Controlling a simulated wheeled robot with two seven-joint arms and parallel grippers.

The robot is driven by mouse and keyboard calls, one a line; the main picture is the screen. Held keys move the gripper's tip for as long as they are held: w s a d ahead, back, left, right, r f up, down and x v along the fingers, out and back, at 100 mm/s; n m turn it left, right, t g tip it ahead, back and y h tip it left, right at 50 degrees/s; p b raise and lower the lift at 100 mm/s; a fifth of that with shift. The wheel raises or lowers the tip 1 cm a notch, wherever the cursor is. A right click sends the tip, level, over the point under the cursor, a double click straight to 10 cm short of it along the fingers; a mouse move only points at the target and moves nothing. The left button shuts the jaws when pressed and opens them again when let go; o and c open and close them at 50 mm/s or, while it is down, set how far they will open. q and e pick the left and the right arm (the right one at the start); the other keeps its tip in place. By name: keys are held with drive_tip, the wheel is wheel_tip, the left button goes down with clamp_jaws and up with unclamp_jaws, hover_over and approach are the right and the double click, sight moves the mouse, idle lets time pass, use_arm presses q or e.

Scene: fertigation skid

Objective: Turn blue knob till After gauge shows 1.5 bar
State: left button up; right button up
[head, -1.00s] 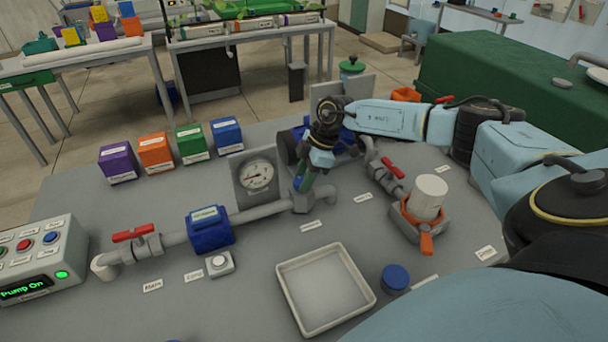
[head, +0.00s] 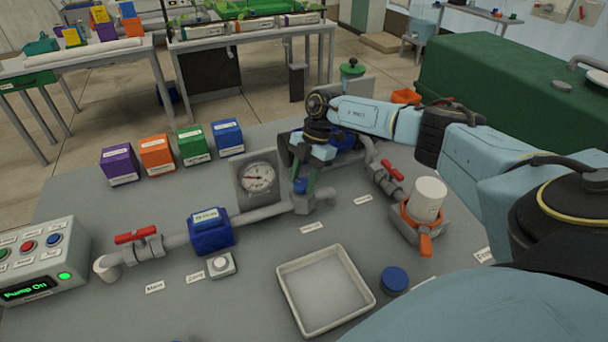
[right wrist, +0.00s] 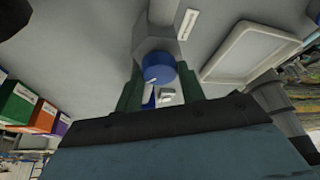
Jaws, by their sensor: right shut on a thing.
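The blue knob (head: 300,186) sits on a grey valve body in the pipe run. My right gripper (head: 303,184) comes down on it from above, and its green-grey fingers stand on either side of the knob. In the right wrist view the blue knob (right wrist: 158,68) shows between the fingers, and the right gripper (right wrist: 158,85) is shut on it. A round white dial gauge (head: 257,177) on a grey plate stands just left of the knob. Its needle is too small to read exactly, and its name cannot be read. My left gripper is not in view.
A white tray (head: 283,290) and a blue cap (head: 394,279) lie in front. The pump box (head: 40,258) reads "Pump On". A white canister (head: 428,197) stands right.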

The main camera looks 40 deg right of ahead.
drive_tip(key=n+g+b, duration=0.1)
drive_tip(key=n, duration=0.2)
drive_tip(key=shift+w+n+h, duration=0.15)
drive_tip(key=shift+n+h, duration=0.15)
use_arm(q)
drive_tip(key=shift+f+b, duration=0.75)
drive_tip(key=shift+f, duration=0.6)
use_arm(e)
drive_tip(key=shift+n+g+h, duration=0.3)
drive_tip(key=shift+n+g, duration=0.4)
drive_tip(key=shift+n, duration=0.8)
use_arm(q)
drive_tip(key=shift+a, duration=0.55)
use_arm(e)
drive_tip(key=o, duration=1)
